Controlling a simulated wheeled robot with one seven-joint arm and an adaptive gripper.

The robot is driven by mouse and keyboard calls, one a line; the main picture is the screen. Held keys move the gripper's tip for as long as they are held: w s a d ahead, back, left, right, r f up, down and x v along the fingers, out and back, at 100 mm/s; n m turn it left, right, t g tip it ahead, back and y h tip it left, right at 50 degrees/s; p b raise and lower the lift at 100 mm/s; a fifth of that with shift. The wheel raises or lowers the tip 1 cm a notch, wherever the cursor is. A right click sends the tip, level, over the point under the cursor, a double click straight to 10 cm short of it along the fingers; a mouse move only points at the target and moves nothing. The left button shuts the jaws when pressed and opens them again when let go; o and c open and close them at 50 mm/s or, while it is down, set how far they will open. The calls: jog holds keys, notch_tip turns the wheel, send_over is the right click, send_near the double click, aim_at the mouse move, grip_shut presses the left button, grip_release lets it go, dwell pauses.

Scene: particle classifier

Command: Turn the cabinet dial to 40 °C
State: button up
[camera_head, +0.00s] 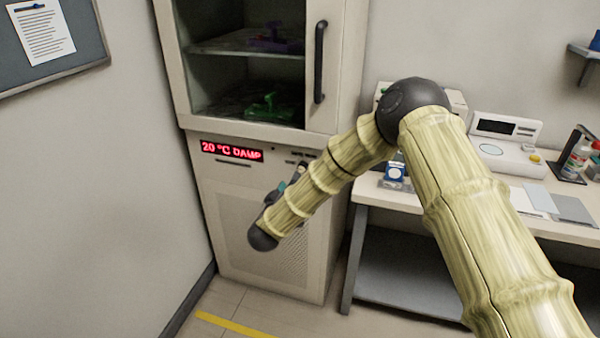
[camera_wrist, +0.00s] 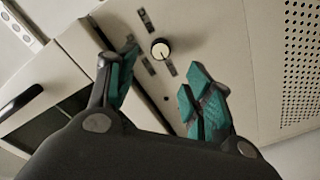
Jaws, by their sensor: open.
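The cabinet (camera_head: 225,182) stands in the corner, and its red display (camera_head: 231,151) reads "20 °C DAMP". The cabinet dial (camera_wrist: 160,49) is a small round white knob with a dark rim on the front panel, seen in the wrist view with short dark labels around it. My gripper (camera_wrist: 163,90) has teal fingertips and is open. The dial shows between and beyond the two fingers, apart from them. In the head view my gripper is mostly hidden behind my arm, close to the cabinet front.
The glass door above has a black vertical handle (camera_head: 320,62); green and purple items sit inside. A perforated panel (camera_wrist: 299,60) lies beside the dial area. A bench (camera_head: 384,193) with instruments stands to the right. A wall is close on the left.

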aim_at(301, 169)
jog(key=p+x, duration=0.1)
jog(key=x, duration=0.8)
jog(key=shift+w+d, duration=0.15)
jog(key=c, duration=1.1)
